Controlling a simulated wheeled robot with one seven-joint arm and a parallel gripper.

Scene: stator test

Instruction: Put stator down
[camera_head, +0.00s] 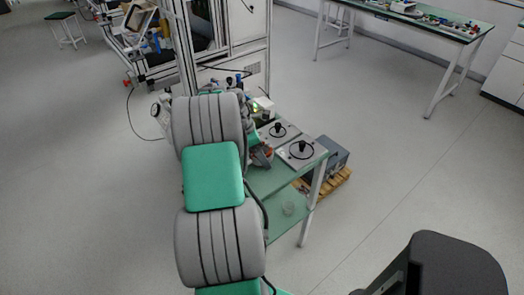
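My grey and green arm (212,175) reaches forward over a small green-topped table (268,180) and covers its left part. My gripper is hidden behind the arm links, so I cannot see its fingers or what they hold. A small reddish-brown part (263,156) shows at the arm's right edge, close to the table top; I cannot tell whether it is the stator. Two grey square plates, a far one (268,136) and a near one (294,159), lie on the table, each with a black upright part in its middle.
An aluminium-framed machine (188,45) stands just behind the table. A grey box (336,153) on a wooden pallet (337,181) is at the table's right. A long workbench (425,25) stands at the far right. The floor between is clear.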

